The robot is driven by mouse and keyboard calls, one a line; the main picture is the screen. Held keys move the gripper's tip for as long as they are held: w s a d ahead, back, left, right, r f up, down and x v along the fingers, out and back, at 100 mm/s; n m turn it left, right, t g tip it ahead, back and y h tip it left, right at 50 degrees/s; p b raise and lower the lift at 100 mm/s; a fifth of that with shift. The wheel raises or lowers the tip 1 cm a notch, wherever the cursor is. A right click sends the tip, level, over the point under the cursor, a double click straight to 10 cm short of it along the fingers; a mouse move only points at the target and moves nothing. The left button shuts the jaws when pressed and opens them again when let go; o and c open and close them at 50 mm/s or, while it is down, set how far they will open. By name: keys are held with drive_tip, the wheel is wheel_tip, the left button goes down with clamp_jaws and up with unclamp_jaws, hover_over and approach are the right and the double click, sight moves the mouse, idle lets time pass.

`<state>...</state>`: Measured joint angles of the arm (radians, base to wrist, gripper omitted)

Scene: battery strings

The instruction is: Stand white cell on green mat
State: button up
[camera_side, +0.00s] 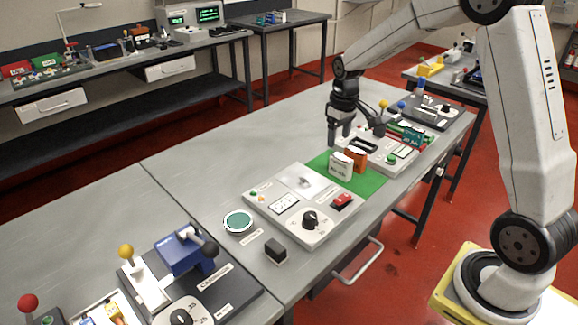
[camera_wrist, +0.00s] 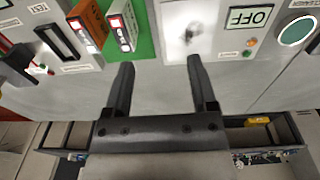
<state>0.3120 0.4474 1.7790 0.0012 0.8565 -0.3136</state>
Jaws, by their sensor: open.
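The white cell (camera_side: 341,168) stands on the green mat (camera_side: 366,187) in the side view and looks upright. It also shows at the top of the wrist view (camera_wrist: 122,28), with a red mark on its end, on the green mat (camera_wrist: 147,38). An orange cell (camera_side: 357,158) is close behind it, and it shows to its left in the wrist view (camera_wrist: 88,20). My gripper (camera_side: 335,138) is above and behind the cells. In the wrist view my gripper (camera_wrist: 160,64) is open, with nothing between its fingers.
A panel (camera_side: 285,205) with a knob and a red switch lies in front of the mat. A slotted device (camera_side: 385,148) is behind it. A green round button (camera_side: 238,221) and a small black block (camera_side: 276,250) are on the grey table. The table left of the mat is clear.

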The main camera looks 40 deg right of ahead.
drive_tip(key=s+a+f+t, duration=0.1)
drive_tip(key=s+a+f, duration=0.1)
drive_tip(key=s+a, duration=0.5)
drive_tip(key=s+a+f+t, duration=0.1)
drive_tip(key=s+a, duration=0.6)
drive_tip(key=s, duration=0.2)
drive_tip(key=shift+f, duration=0.35)
